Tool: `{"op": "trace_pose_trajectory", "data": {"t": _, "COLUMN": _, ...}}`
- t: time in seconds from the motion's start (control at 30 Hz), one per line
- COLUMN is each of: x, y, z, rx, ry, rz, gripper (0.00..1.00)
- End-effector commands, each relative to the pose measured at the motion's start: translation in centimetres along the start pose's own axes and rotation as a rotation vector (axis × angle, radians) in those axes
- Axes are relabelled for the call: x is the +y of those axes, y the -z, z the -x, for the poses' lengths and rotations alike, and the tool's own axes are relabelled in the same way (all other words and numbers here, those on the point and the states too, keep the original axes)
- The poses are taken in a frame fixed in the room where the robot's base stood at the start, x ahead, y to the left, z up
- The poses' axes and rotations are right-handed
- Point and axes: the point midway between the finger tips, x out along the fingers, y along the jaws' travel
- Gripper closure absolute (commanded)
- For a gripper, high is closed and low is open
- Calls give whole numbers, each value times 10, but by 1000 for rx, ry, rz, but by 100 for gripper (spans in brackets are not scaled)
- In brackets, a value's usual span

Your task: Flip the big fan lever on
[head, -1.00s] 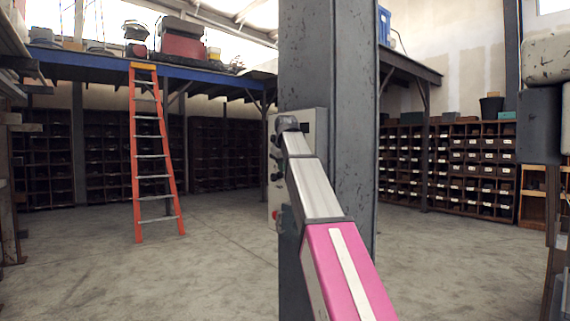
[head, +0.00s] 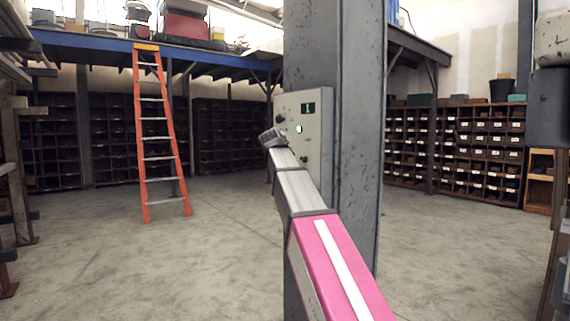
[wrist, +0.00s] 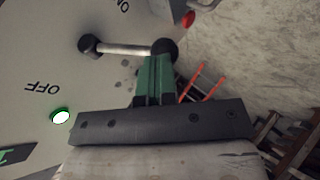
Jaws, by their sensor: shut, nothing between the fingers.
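The lever (wrist: 125,48) shows in the wrist view as a pale rod between two dark ball-like ends, on a grey panel (wrist: 50,45). It lies between the printed words ON, near the top edge, and OFF, at left. My gripper (wrist: 157,62) has its green fingers shut and empty. Their tips are close to the lever's right end; I cannot tell whether they touch. In the head view the control box (head: 318,150) is on a grey column, with my arm in front of it. The fingertips and the lever are not clear there.
A lit green button (wrist: 60,115) and a red button (wrist: 188,18) are near the lever. The steel column (head: 350,60) stands behind the box. An orange ladder (head: 165,150) stands at left. Shelves (head: 455,145) line the back. The floor between is clear.

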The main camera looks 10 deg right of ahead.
Motion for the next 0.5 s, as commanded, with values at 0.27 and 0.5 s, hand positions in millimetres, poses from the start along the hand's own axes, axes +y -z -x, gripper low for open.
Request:
{"op": "trace_pose_trajectory", "data": {"t": 0.27, "x": -4, "y": -2, "z": -5, "rx": 0, "ry": 3, "rz": -1, "gripper": 100}}
{"op": "trace_pose_trajectory", "data": {"t": 0.5, "x": -5, "y": -3, "z": -6, "rx": -1, "ry": 5, "rz": -2, "gripper": 100}}
